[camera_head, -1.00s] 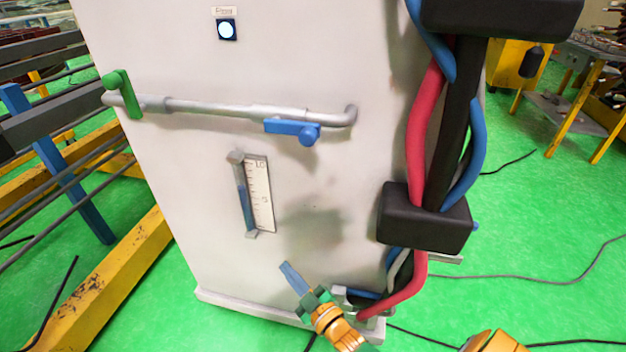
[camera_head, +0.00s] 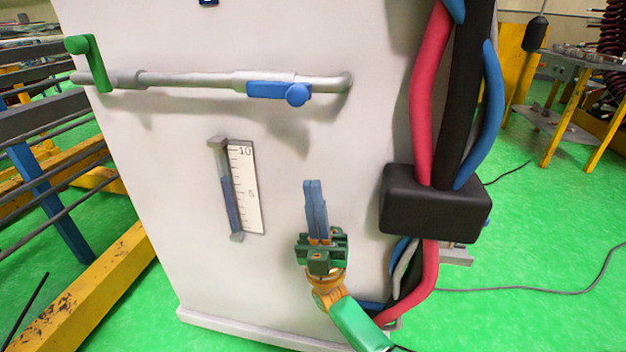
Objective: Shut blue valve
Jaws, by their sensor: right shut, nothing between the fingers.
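The blue valve (camera_head: 279,91) is a blue handle with a round knob at its right end. It lies along the right part of a grey pipe (camera_head: 190,80) on the front of a white cabinet (camera_head: 170,200). My right gripper (camera_head: 314,184) points up in front of the cabinet, below the valve's knob and apart from it. Its blue fingers are together with nothing between them. My left gripper is not in view.
A green valve (camera_head: 90,62) stands across the pipe's left end. A level gauge (camera_head: 245,188) is left of my gripper. Red and blue hoses and a black block (camera_head: 435,204) line the cabinet's right side. Yellow and grey rails stand at left.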

